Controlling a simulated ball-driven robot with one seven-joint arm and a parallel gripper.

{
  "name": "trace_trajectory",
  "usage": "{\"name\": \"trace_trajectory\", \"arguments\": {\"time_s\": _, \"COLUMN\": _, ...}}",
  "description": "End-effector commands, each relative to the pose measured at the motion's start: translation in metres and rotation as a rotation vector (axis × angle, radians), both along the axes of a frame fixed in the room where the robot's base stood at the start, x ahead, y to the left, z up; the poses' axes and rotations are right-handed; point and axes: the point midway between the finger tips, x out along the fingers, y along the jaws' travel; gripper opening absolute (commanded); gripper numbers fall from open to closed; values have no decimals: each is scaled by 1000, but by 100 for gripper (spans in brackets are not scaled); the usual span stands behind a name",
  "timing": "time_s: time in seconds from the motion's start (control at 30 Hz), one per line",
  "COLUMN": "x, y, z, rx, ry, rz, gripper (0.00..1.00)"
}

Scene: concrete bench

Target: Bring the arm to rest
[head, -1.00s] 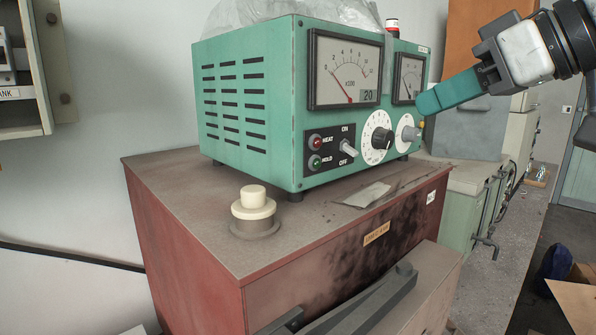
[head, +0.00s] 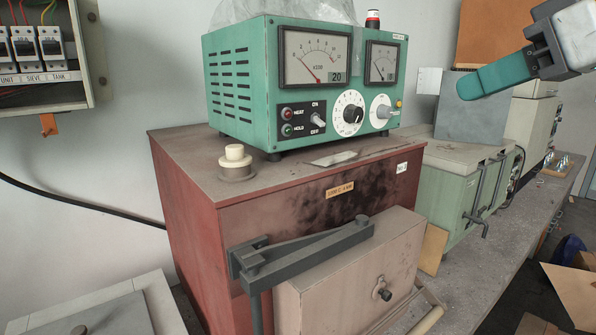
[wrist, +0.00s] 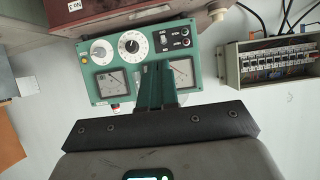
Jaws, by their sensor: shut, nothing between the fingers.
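My gripper (head: 468,86) is at the upper right of the head view, its teal fingers together and pointing left. It is shut and empty, in free air to the right of the green control box (head: 300,80). In the wrist view the dark fingers (wrist: 157,70) overlap the lower part of the green control box (wrist: 120,50), which appears upside down. The box has two dials, knobs and a HEAT/HOLD switch panel, and stands on a red furnace cabinet (head: 200,200). I see no contact between gripper and box.
A furnace door (head: 340,275) with a dark hinge arm juts forward. An open breaker box (head: 45,60) hangs on the left wall, also in the wrist view (wrist: 262,66). A pale green unit (head: 455,190) stands on the bench at right. Cardboard (head: 575,290) lies lower right.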

Motion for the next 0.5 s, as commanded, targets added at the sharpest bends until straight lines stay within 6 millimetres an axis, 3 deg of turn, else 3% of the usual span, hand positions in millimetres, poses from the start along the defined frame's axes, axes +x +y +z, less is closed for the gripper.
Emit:
{"name": "trace_trajectory", "arguments": {"time_s": 0.27, "x": 10, "y": -4, "z": -19, "rx": 50, "ry": 2, "rz": -10, "gripper": 0}}
{"name": "trace_trajectory", "arguments": {"time_s": 0.5, "x": 24, "y": -11, "z": -50, "rx": 116, "ry": 13, "rz": -37, "gripper": 0}}
